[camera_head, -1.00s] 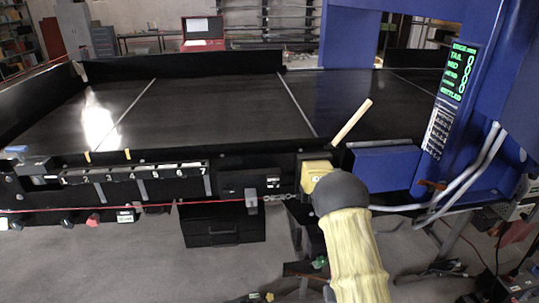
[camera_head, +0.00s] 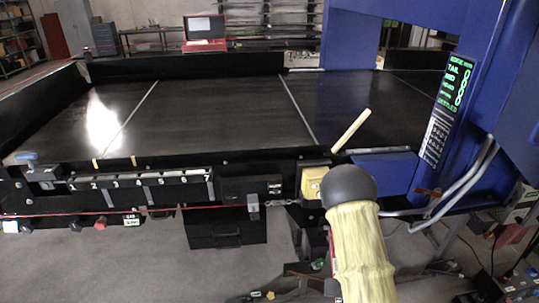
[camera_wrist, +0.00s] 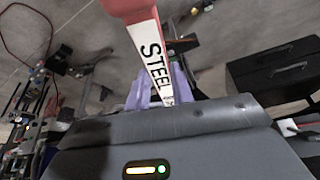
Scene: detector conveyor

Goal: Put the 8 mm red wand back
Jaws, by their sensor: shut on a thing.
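In the wrist view a red wand (camera_wrist: 134,8) with a white label reading STEEL (camera_wrist: 152,55) stands between the purple fingers of my gripper (camera_wrist: 172,85). The gripper is shut on it. The small print lower on the label is too small to read, so I cannot confirm the size. In the head view my yellow-sleeved forearm hides the gripper and nearly all of the wand. A rack strip with numbered places (camera_head: 150,180) runs along the conveyor's front edge at left.
The black conveyor belt (camera_head: 210,115) lies behind the rack. A yellow block (camera_head: 311,183) and a pale stick (camera_head: 351,131) are beside my arm. A blue frame (camera_head: 480,110) stands at right. A black drawer box (camera_head: 226,229) is below the edge. Open floor lies in front at left.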

